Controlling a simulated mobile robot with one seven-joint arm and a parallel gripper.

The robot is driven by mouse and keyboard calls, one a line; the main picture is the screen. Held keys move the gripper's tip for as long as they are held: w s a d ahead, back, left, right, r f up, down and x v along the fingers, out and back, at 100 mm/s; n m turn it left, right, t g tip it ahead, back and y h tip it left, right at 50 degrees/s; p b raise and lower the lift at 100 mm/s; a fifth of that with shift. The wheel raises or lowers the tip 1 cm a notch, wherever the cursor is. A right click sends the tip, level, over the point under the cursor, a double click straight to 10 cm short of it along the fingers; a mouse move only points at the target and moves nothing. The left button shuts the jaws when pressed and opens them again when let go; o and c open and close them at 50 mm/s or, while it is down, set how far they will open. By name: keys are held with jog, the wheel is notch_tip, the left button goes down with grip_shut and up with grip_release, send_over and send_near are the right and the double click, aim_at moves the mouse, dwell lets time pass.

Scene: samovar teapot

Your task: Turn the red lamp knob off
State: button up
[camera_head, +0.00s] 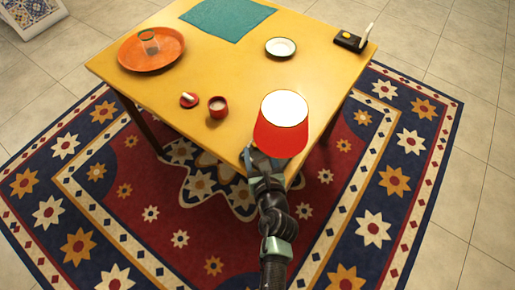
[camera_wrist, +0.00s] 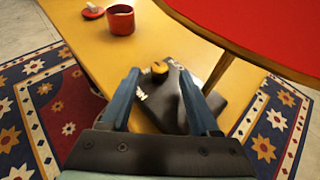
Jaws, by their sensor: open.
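The lamp with a red shade (camera_head: 280,125) stands at the near right corner of the table. My gripper (camera_head: 250,156) is at the table's near edge, left of the shade. Its open fingers (camera_wrist: 158,78) frame the knob in the wrist view; I cannot tell whether they touch it. The shade hides the base in the head view.
A red cup (camera_head: 217,106) and its red lid (camera_head: 189,99) are on the yellow table (camera_head: 230,65). An orange tray (camera_head: 130,55) holds a glass. A teal cloth (camera_head: 225,18), a white dish (camera_head: 281,46) and a black box with a white lever (camera_head: 350,40) lie farther back.

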aim_at(256, 145)
jog(key=shift+x, duration=1.15)
grip_shut()
